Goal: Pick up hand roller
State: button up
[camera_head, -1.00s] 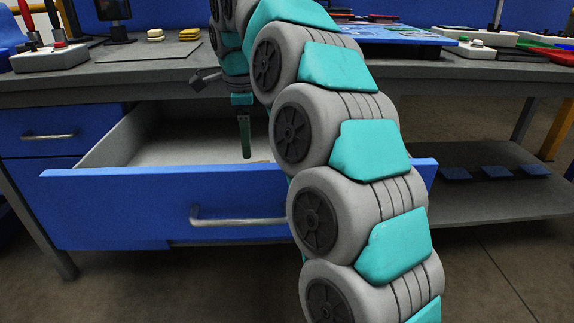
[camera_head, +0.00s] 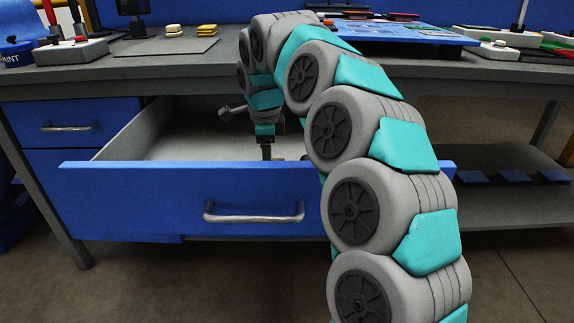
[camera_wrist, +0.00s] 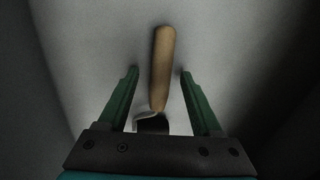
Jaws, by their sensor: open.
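The hand roller (camera_wrist: 163,65) lies in the open drawer (camera_head: 120,165). In the wrist view its tan wooden handle points away from the gripper, and its dark head with a metal part is nearest the gripper's palm. My gripper (camera_wrist: 158,73) is open, with one green finger on each side of the roller. No contact between the fingers and the roller shows. In the head view my gripper (camera_head: 266,150) reaches down into the drawer, and the drawer's front panel hides the roller.
The blue drawer front with its metal handle (camera_head: 253,212) stands out below the workbench (camera_head: 190,68). Closed drawers (camera_head: 70,127) are at the left. A blue board (camera_head: 400,38) and several items stand on the bench top above. The drawer's left part is empty.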

grip_shut()
dwell(0.4)
